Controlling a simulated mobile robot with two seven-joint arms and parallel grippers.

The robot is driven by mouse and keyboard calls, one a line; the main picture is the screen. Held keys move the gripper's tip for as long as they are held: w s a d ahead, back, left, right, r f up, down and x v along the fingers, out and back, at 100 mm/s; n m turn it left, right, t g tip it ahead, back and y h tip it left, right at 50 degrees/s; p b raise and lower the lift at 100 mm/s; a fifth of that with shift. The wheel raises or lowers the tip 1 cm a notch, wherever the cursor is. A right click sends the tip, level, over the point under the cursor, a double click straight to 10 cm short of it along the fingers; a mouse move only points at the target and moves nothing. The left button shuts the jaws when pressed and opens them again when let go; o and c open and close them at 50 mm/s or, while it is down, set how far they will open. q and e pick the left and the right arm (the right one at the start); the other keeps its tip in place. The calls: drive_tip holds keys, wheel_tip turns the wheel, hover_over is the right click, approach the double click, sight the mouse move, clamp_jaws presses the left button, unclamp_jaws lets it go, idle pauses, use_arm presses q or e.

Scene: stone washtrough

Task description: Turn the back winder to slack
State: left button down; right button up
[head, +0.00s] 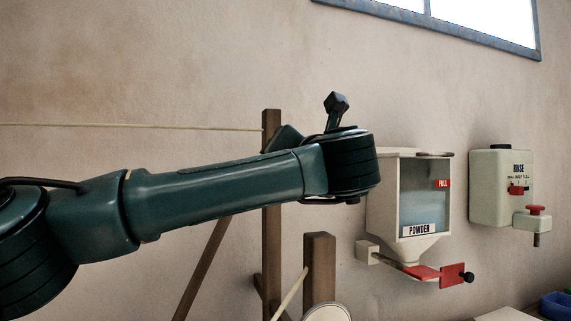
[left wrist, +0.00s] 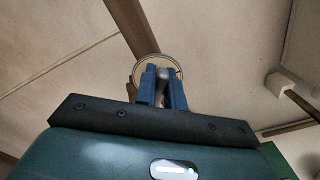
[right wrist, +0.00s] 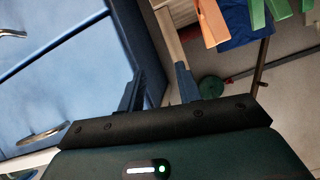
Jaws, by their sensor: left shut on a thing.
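In the left wrist view, the back winder shows as a pale round disc (left wrist: 158,60) on a wooden post, with a grey knob (left wrist: 165,73) in front of it. The two blue fingers of my left gripper (left wrist: 162,88) are closed on this knob. In the head view my left arm reaches in from the left, and its wrist covers the gripper and winder. The back post (head: 271,190) stands behind the arm, with a pale line (head: 130,126) running to it from the left. My right gripper (right wrist: 158,86) has its fingers apart, with nothing held between them.
A nearer post (head: 319,262) with a pale disc (head: 326,313) stands below my left wrist. A powder dispenser (head: 424,195) and a rinse dispenser (head: 502,187) hang on the wall to the right. Orange (right wrist: 210,22) and green strips hang near my right gripper.

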use_arm(q)
drive_tip(key=c, duration=1.5)
unclamp_jaws()
use_arm(e)
drive_tip(key=shift+s+f, duration=0.1)
drive_tip(key=shift+f, duration=0.1)
use_arm(q)
drive_tip(key=shift+s, duration=0.1)
drive_tip(key=shift+s+d, duration=0.15)
drive_tip(key=shift+s, duration=0.1)
drive_tip(key=b+v, duration=0.3)
drive_tip(key=v, duration=0.9)
drive_tip(key=shift+s+r, duration=0.1)
drive_tip(key=shift+s, duration=0.15)
use_arm(e)
drive_tip(key=shift+s+d+r+t, duration=0.25)
drive_tip(key=shift+d+r+t, duration=0.05)
drive_tip(key=shift+d+t, duration=0.35)
